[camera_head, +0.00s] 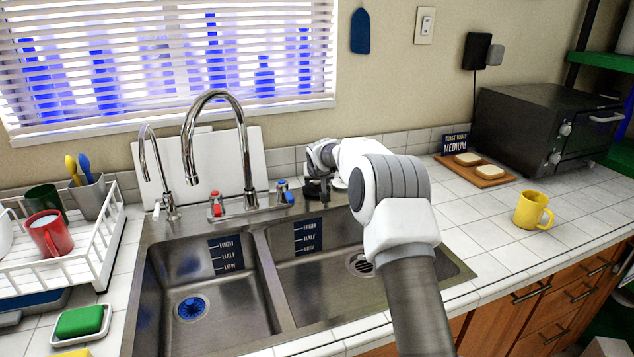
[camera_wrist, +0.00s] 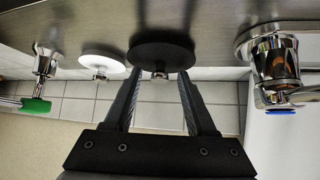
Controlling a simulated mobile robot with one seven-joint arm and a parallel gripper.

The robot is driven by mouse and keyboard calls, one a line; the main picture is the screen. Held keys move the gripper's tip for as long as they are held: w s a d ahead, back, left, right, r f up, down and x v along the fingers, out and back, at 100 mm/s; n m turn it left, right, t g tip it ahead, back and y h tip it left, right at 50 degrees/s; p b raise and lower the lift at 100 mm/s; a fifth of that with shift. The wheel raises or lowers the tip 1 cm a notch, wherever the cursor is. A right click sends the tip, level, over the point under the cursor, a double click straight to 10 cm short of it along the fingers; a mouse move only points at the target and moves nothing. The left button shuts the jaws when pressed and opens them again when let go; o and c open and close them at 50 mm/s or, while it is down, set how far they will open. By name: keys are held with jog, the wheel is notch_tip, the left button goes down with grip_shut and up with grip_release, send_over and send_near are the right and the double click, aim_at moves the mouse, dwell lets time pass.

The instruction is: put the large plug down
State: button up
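The large plug, a black disc (camera_wrist: 160,52) with a small metal knob, rests on the steel sink ledge in the wrist view. My gripper (camera_wrist: 159,75) is open, with one finger on each side of the knob and a visible gap to it. In the head view my gripper (camera_head: 318,186) is at the back ledge of the sink, right of the blue tap handle. My arm and gripper hide most of the plug there. A smaller white plug (camera_wrist: 102,63) with a metal knob lies beside the black one.
The double sink has a left basin (camera_head: 205,325) and a right basin (camera_head: 325,285), both with level marks. The tall faucet (camera_head: 243,140) and the blue handle (camera_head: 284,192) stand left of my gripper. A yellow mug (camera_head: 530,210) and toaster oven (camera_head: 540,125) are on the right counter.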

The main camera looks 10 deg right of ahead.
jog(key=shift+s+r, duration=0.15)
jog(key=shift+r, duration=0.25)
jog(key=s+r+g, duration=0.1)
jog(key=s+r, duration=0.5)
jog(key=s, duration=0.4)
jog(key=s+d+r, duration=0.1)
jog(key=s+r, duration=0.5)
jog(key=s, duration=0.5)
jog(key=s+r+g, duration=0.1)
jog(key=s+r, duration=0.5)
jog(key=s, duration=0.4)
jog(key=s+f, duration=0.2)
jog(key=s, duration=1)
jog(key=s+f+g, duration=0.1)
jog(key=s+f, duration=0.2)
jog(key=s, duration=1)
jog(key=shift+s+a+f+n+y, duration=0.2)
jog(key=shift+s+f+n+y, duration=0.1)
jog(key=shift+n, duration=0.1)
